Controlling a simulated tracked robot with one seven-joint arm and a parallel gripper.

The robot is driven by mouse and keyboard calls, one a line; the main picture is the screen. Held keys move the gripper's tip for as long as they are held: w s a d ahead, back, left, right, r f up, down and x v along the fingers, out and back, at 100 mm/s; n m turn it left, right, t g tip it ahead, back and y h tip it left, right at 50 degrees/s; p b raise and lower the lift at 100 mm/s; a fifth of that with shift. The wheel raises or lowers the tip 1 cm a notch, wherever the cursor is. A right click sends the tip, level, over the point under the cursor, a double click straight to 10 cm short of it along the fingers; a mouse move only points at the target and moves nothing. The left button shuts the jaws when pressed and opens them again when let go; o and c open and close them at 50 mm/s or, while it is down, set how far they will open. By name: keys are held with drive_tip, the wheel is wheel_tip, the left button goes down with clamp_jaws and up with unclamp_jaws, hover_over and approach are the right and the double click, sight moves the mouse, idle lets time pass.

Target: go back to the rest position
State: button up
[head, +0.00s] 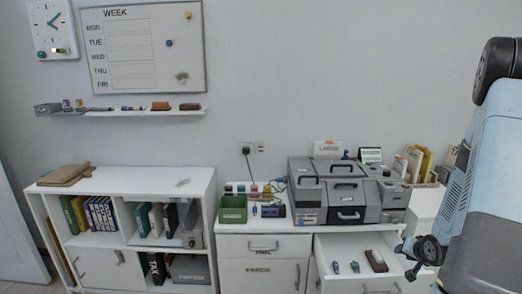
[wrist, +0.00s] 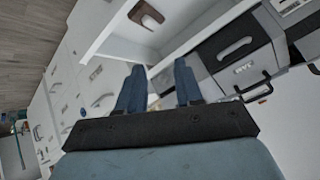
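My gripper (wrist: 158,72) shows in the wrist view with its two blue fingers apart. Nothing is held between them. In the head view my arm comes in from the right edge, and the dark gripper end (head: 412,258) is low at the right, by the right side of an open drawer (head: 343,284). In the wrist view the gripper is tilted over the drawer area, and a brown object (wrist: 147,14) lies in a white drawer or tray beyond the fingers. I cannot tell the exact height of the gripper above the drawer.
The open drawer sticks out of the white desk with a brown block (head: 376,261) and small items inside. Grey toolboxes (head: 345,190) and a green bin (head: 233,209) stand on top. A bookshelf (head: 140,190) is at left.

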drive_tip(key=s+a+r+n+g+h, duration=0.15)
drive_tip(key=a+r, duration=0.35)
drive_tip(key=r, duration=0.6)
drive_tip(key=s+a+r+n+g+h, duration=0.15)
drive_tip(key=a+r, duration=0.35)
drive_tip(key=r, duration=0.6)
drive_tip(key=s+a+r+n+y, duration=0.1)
drive_tip(key=s+a+r+y, duration=0.1)
drive_tip(key=s+a+r, duration=0.4)
drive_tip(key=s+a+r+n+y, duration=0.1)
drive_tip(key=s+a+r+n, duration=0.1)
drive_tip(key=s+a+r, duration=0.5)
drive_tip(key=s+a, duration=0.1)
drive_tip(key=s, duration=0.5)
drive_tip(key=shift+s+a+n+y, duration=0.25)
drive_tip(key=shift+a+n+y, duration=0.05)
drive_tip(key=shift+a+y, duration=0.1)
